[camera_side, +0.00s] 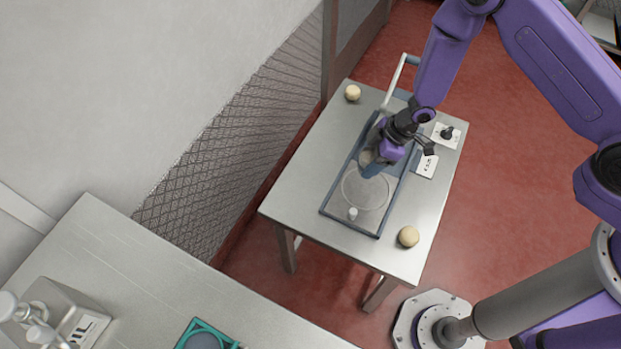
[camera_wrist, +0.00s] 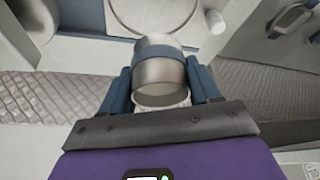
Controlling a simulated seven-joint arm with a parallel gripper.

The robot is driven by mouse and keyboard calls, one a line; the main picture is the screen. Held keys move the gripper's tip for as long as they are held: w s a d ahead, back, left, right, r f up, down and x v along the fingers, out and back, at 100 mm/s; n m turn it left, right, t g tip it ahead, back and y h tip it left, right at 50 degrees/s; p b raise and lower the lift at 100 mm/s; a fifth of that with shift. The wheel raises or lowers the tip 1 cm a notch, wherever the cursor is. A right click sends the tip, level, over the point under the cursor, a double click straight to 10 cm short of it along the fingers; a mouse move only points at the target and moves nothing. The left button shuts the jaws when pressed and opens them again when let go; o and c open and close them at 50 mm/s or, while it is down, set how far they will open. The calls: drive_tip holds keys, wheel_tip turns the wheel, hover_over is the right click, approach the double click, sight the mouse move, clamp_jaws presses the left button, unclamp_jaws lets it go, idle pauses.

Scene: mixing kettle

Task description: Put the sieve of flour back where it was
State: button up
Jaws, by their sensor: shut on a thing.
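My gripper (camera_side: 372,168) is over the blue-rimmed tray (camera_side: 334,212) on the small metal table. In the wrist view its blue fingers (camera_wrist: 160,72) are shut on a short metal cylinder with a blue band (camera_wrist: 163,75), which I take for the sieve. Its near end faces the camera, and I cannot see any flour. In the side view my gripper mostly hides it. A large round plate (camera_side: 365,191) lies in the tray, in front of my gripper. I cannot tell whether the held sieve touches the tray.
Two pale balls (camera_side: 353,93) (camera_side: 408,236) sit at table corners. A white handle (camera_side: 395,82) rises behind the tray. A small black-knobbed plate (camera_side: 446,134) and a card (camera_side: 427,165) lie to its right. A metal bench (camera_side: 170,265) stands at lower left, across a gap.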

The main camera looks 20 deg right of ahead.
drive_tip(key=shift+s+a+r+m+t+h, duration=0.7)
drive_tip(key=shift+s+a+r+m+t, duration=0.5)
drive_tip(key=shift+a+m, duration=2.05)
drive_tip(key=w+a+f, duration=0.2)
drive_tip(key=w+f, duration=0.1)
drive_tip(key=w+a+f, duration=0.3)
drive_tip(key=w, duration=0.1)
drive_tip(key=w+a+f, duration=0.2)
drive_tip(key=w+f, duration=0.1)
drive_tip(key=shift+w+a+f, duration=0.15)
drive_tip(key=shift+a+f, duration=0.15)
drive_tip(key=shift+a, duration=0.1)
drive_tip(key=shift+w+a+f, duration=0.15)
drive_tip(key=shift+w+f, duration=0.05)
drive_tip(key=shift+f, duration=1.7)
drive_tip(key=shift+f, duration=0.15)
drive_tip(key=o, duration=1.1)
